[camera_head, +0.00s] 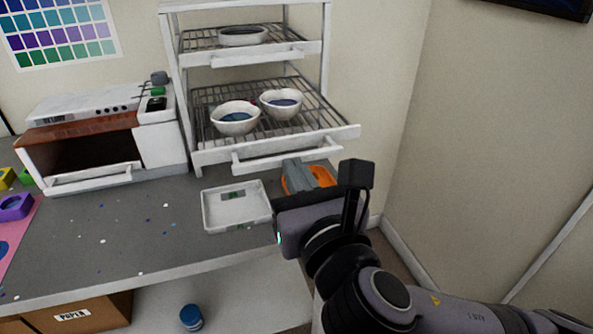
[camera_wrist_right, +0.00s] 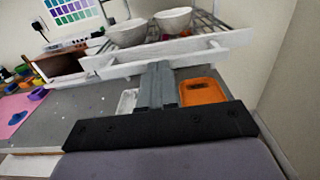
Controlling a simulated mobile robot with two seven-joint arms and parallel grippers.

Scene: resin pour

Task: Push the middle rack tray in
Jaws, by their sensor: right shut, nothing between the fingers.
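The white rack's middle tray (camera_head: 330,137) stands pulled out toward me past the tray above it. It has a wire grid, a white front and a handle bar (camera_head: 290,153). Two white bowls with dark blue contents, a left bowl (camera_head: 236,118) and a right bowl (camera_head: 281,103), sit on its grid. My right gripper (camera_head: 308,172) is shut and empty, just below and in front of the tray's front. In the right wrist view its fingers (camera_wrist_right: 157,85) point at the tray front (camera_wrist_right: 165,55); I cannot tell whether they touch. My left gripper is not in view.
The upper tray (camera_head: 250,55) holds one bowl (camera_head: 242,36). An orange tray (camera_wrist_right: 203,92) lies beside my right fingers on the counter. A shallow white tray (camera_head: 236,207) lies left of the gripper. A small white oven (camera_head: 100,150) stands left of the rack; a wall is at right.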

